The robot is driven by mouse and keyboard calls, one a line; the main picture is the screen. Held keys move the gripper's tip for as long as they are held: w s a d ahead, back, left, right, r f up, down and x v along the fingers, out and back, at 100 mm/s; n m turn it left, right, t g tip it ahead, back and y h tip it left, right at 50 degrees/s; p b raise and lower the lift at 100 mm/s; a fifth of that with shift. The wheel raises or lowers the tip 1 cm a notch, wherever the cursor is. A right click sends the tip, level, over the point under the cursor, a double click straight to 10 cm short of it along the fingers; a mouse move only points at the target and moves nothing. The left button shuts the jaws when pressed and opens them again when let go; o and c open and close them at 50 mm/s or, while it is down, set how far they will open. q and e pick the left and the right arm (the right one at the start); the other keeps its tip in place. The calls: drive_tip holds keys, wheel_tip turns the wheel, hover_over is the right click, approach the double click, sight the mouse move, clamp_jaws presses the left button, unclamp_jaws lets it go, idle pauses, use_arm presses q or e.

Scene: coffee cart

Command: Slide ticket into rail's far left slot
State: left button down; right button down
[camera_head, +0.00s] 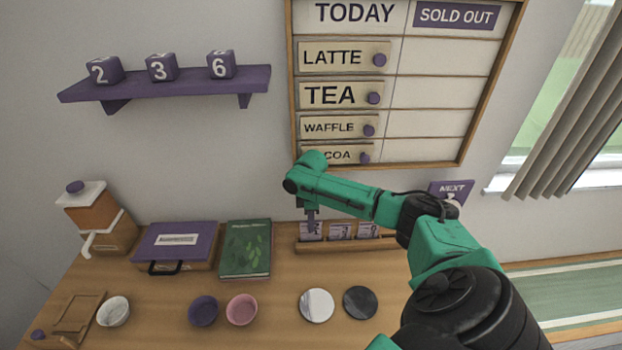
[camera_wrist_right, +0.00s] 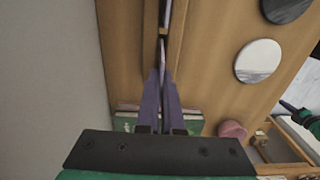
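The wooden rail (camera_head: 320,246) stands on the counter against the wall, and its right end is hidden behind my right arm. Three tickets show at it: a left one (camera_head: 311,232), a middle one (camera_head: 341,231) and a right one (camera_head: 368,230). My right gripper (camera_head: 312,226) points down at the top of the left ticket, at the rail's far left part. In the right wrist view its purple fingers (camera_wrist_right: 160,90) are close together on a thin pale ticket edge (camera_wrist_right: 162,52), in line with the rail (camera_wrist_right: 176,35). Whether the ticket is fully seated is unclear.
A green book (camera_head: 246,249) and a purple-lidded box (camera_head: 176,242) stand left of the rail. A white disc (camera_head: 316,305) and a dark disc (camera_head: 360,302) lie in front. The menu board (camera_head: 430,121) hangs close above my right arm.

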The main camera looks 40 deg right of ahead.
drive_tip(key=shift+f, duration=0.1)
drive_tip(key=shift+f, duration=0.75)
drive_tip(key=c, duration=1)
unclamp_jaws()
drive_tip(key=shift+r+b, duration=0.15)
drive_tip(key=shift+b, duration=0.15)
wheel_tip(320, 180, up, 14)
drive_tip(key=b, duration=0.3)
drive_tip(key=shift+r, duration=0.15)
drive_tip(key=shift+s, duration=0.1)
